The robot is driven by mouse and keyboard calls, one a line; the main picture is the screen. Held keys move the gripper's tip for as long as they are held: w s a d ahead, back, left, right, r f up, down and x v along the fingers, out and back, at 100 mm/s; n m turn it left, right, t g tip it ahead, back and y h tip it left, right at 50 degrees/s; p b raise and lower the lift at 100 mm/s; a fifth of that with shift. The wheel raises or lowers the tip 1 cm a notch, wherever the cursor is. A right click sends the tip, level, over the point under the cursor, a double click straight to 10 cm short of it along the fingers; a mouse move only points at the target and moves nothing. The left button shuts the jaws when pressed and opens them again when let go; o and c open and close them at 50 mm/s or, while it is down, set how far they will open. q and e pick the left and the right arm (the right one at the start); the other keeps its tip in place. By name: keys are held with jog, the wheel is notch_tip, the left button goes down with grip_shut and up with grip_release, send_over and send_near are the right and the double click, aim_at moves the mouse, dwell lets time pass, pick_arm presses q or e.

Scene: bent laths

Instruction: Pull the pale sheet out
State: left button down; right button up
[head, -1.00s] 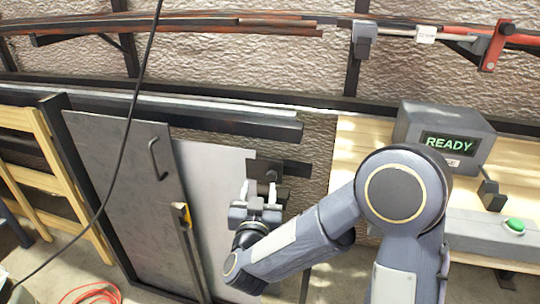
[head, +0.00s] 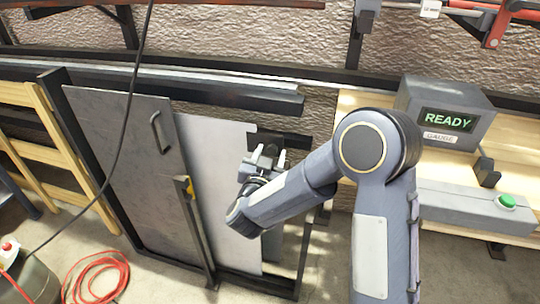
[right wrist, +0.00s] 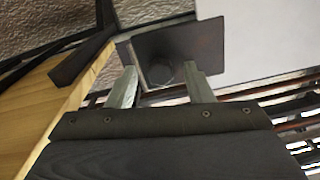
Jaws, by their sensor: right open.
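The pale sheet (head: 215,160) stands upright and leans in a dark rack, right of a grey panel with a handle, in the head view. It shows as a white area at the upper right of the right wrist view (right wrist: 265,35). A dark plate (head: 290,140) lies at its upper right edge. My right gripper (head: 268,157) is open in front of the sheet's right edge, just below that plate. In the right wrist view its fingers (right wrist: 163,87) are apart, with the dark plate (right wrist: 200,45) and a round dark part beyond them. Contact cannot be told.
The grey panel (head: 125,165) covers the sheet's left side, with a dark post (head: 190,225) before it. A bench with a READY gauge box (head: 447,112) stands right. A red hose (head: 97,270) lies on the floor. A black cable hangs at the left.

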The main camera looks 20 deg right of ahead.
grip_shut()
jog(key=s+d+b, duration=0.1)
jog(key=s+d, duration=0.4)
jog(key=d, duration=0.3)
jog(key=shift+s+d, duration=0.2)
jog(key=shift+s, duration=0.15)
grip_release()
jog(key=shift+a, duration=0.15)
